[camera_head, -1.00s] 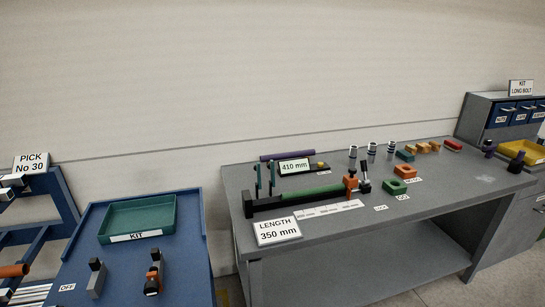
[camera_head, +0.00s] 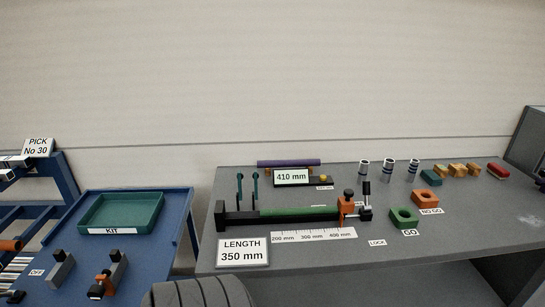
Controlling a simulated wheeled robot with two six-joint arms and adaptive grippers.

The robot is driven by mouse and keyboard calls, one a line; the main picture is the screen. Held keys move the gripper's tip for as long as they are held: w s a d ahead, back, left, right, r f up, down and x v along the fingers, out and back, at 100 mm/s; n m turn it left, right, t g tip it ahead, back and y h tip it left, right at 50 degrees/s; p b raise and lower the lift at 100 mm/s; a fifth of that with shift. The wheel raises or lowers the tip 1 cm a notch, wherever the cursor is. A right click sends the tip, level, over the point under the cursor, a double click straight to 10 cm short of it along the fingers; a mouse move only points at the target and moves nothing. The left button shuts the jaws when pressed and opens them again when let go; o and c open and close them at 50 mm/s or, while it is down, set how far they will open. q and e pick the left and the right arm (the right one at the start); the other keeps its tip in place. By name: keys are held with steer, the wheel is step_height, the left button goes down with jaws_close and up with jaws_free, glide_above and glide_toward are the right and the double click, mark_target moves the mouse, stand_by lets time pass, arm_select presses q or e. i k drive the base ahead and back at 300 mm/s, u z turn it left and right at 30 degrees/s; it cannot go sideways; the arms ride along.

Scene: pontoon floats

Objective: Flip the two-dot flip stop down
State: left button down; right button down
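Two slim teal flip stops, a left one (camera_head: 240,189) and a right one (camera_head: 255,187), stand upright at the left part of a black length fixture (camera_head: 221,216) on the grey bench. Their dots are too small to tell, so I cannot say which is the two-dot one. A green bar (camera_head: 300,211) lies along the fixture, with an orange and black clamp (camera_head: 348,207) at its right end. Neither of my grippers is in view.
A "LENGTH 350 mm" sign (camera_head: 243,252) and a scale strip (camera_head: 312,236) lie in front of the fixture. A "410 mm" sign (camera_head: 291,177) and a purple bar (camera_head: 288,163) are behind it. Green (camera_head: 404,218) and orange (camera_head: 426,199) gauge blocks sit right.

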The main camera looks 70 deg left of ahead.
mark_target(255, 175)
steer(key=u, duration=0.55)
steer(key=i, duration=0.8)
steer(key=u, duration=0.95)
steer(key=i, duration=0.25)
steer(key=u, duration=0.25)
